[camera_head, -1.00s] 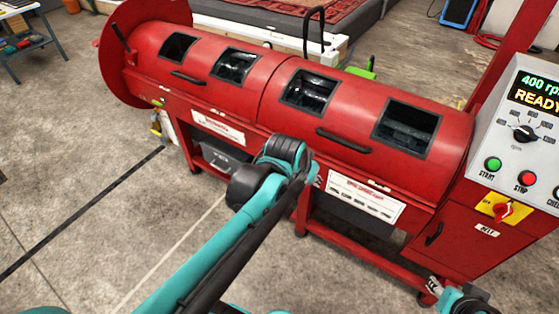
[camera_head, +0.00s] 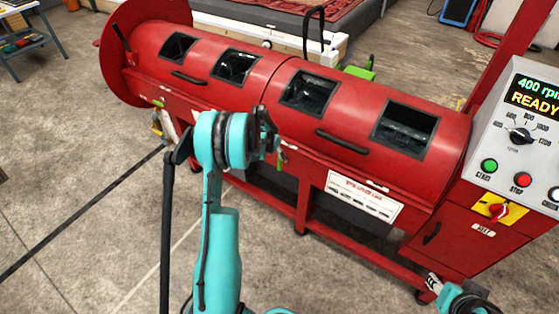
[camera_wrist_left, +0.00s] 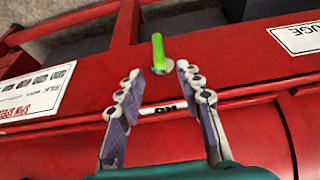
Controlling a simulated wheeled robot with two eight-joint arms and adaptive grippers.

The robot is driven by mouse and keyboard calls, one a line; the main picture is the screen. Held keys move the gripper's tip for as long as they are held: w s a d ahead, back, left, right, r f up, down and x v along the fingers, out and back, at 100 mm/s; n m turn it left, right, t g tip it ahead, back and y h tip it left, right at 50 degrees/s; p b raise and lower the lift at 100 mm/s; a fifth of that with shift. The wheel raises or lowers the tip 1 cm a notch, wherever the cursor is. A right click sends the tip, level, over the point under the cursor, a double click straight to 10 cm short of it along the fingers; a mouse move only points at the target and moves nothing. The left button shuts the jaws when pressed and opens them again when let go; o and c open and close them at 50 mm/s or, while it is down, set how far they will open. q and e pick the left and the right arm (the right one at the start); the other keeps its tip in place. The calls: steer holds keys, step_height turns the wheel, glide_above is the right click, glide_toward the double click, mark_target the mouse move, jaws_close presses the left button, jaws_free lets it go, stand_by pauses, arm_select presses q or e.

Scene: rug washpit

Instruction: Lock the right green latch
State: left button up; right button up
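The right green latch (camera_head: 282,158) is on the red machine's front, near its middle, partly hidden by my left wrist in the head view. In the left wrist view the green latch (camera_wrist_left: 158,52) is a short bright handle on a round pivot, just beyond the fingertips. My left gripper (camera_wrist_left: 160,78) is open and empty, its fingers on either side of the line to the latch; it also shows in the head view (camera_head: 276,141). My right gripper (camera_head: 433,284) is at the bottom right, small, its fingers unclear. Another green latch (camera_head: 158,103) is at the machine's left end.
The red drum machine (camera_head: 335,172) fills the middle, with black handles and windows. A control panel (camera_head: 520,140) reading READY stands at the right. A white label plate (camera_head: 364,199) is below the drum. Bare concrete floor lies in front.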

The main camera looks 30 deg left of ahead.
mark_target(278, 159)
arm_select(q)
steer(key=b+x, duration=0.3)
steer(key=x, duration=0.4)
steer(key=shift+w+f, duration=0.15)
steer(key=shift+f, duration=0.15)
jaws_close()
